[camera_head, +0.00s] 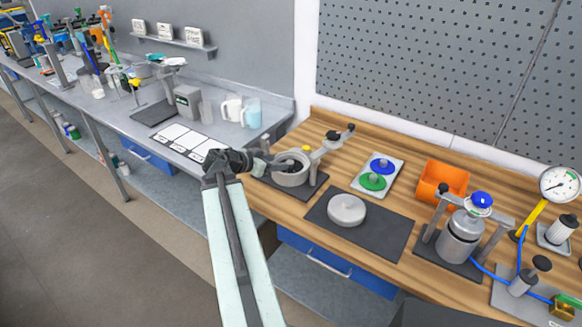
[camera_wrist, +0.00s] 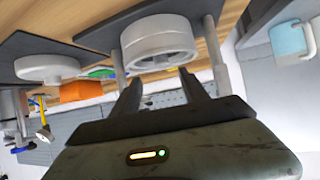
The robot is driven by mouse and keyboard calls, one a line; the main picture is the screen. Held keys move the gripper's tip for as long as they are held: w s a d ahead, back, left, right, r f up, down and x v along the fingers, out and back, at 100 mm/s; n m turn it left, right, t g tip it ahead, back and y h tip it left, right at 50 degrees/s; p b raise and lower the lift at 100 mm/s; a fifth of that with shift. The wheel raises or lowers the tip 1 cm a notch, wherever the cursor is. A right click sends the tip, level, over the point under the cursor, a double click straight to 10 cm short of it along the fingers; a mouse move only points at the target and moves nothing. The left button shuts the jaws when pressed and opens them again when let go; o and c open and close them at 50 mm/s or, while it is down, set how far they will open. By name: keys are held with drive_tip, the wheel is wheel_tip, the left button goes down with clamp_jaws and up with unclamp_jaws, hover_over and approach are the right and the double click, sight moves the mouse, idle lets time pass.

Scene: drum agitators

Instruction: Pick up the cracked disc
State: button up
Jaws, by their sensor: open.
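A light grey round disc-like piece (camera_head: 347,209) lies on a dark mat (camera_head: 388,234) on the wooden bench; it also shows at the left in the wrist view (camera_wrist: 47,68). A blue disc (camera_head: 382,165) and a green disc (camera_head: 372,182) lie on a white tray (camera_head: 393,178) behind it. I cannot make out a crack on any disc. My gripper (camera_wrist: 160,88) is open and empty, with its fingers pointing toward a grey round drum (camera_wrist: 157,36). In the head view the drum (camera_head: 294,178) is partly hidden by my gripper.
An orange bin (camera_head: 442,182) stands behind a clamped metal vessel (camera_head: 460,238) with a blue knob. A pressure gauge (camera_head: 559,184) stands at the far right. A grey bench with jugs (camera_head: 232,107) is at the left. The front of the dark mat is clear.

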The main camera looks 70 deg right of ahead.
sight(289, 163)
drive_tip(key=b+x, duration=0.1)
drive_tip(key=x, duration=0.1)
drive_tip(key=shift+d+f, duration=0.2)
drive_tip(key=shift+f, duration=0.05)
drive_tip(key=b+x, duration=0.1)
drive_tip(key=x, duration=0.1)
drive_tip(key=b+x, duration=0.1)
drive_tip(key=x, duration=0.1)
drive_tip(key=shift+d+f+b, duration=0.15)
drive_tip(key=shift+f+b, duration=0.2)
drive_tip(key=shift+f, duration=0.05)
drive_tip(key=shift+s+d, duration=0.1)
drive_tip(key=shift+d, duration=0.15)
clamp_jaws()
